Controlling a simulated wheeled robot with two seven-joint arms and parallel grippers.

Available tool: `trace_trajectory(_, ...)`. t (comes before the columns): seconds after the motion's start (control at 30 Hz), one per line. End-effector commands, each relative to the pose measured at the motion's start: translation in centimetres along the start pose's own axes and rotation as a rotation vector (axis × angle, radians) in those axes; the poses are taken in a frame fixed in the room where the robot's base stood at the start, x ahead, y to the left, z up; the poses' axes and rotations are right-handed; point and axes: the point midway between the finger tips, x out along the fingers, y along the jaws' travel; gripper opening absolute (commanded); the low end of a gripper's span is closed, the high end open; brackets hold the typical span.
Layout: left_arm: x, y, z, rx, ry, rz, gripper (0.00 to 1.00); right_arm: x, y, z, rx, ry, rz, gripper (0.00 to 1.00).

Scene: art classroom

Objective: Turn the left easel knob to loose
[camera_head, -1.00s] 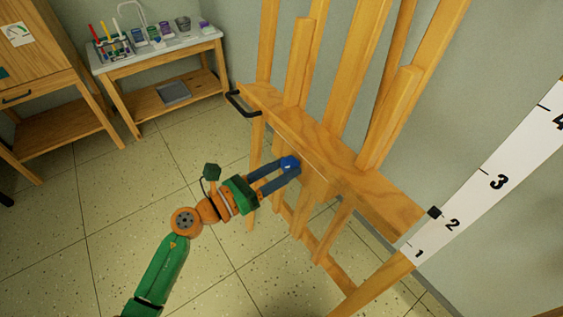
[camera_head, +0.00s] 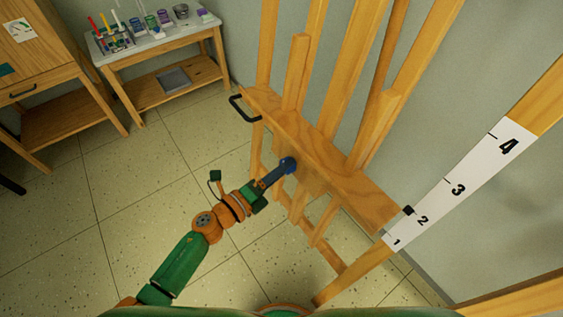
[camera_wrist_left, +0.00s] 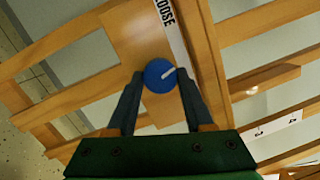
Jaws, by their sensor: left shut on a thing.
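The blue easel knob (camera_head: 289,164) sits on the front of the wooden easel's ledge (camera_head: 325,172). In the left wrist view the knob (camera_wrist_left: 157,72) is round with a white mark pointing up and right. A white strip reading "LOOSE" (camera_wrist_left: 165,14) lies above it; the rest of the strip's scale is not legible. My left gripper (camera_head: 281,170) is shut on the knob, with one finger at each side of it in the left wrist view (camera_wrist_left: 159,84). In the head view its fingers overlap and show almost as one. My right gripper is in no view.
A numbered white scale (camera_head: 460,183) with a black marker runs along a wooden bar at the right. A table with art supplies (camera_head: 155,62) stands at the back left. The floor left of my arm is clear.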

Motion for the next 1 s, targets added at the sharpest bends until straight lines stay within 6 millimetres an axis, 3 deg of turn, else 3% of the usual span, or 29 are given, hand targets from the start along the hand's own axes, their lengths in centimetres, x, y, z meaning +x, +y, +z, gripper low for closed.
trace_trajectory(0.03, 0.0, -0.6, 0.2, -0.039, -0.003, 0.007, 0.0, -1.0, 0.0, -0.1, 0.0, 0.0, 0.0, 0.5)
trace_trajectory(0.5, 0.0, -0.8, 0.2, -0.462, -0.03, 0.082, 0.0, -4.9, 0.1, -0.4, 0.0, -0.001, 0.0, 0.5)
trace_trajectory(1.0, 0.1, -0.7, 0.2, -0.731, -0.047, 0.128, 0.0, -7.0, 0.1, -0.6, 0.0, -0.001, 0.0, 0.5)
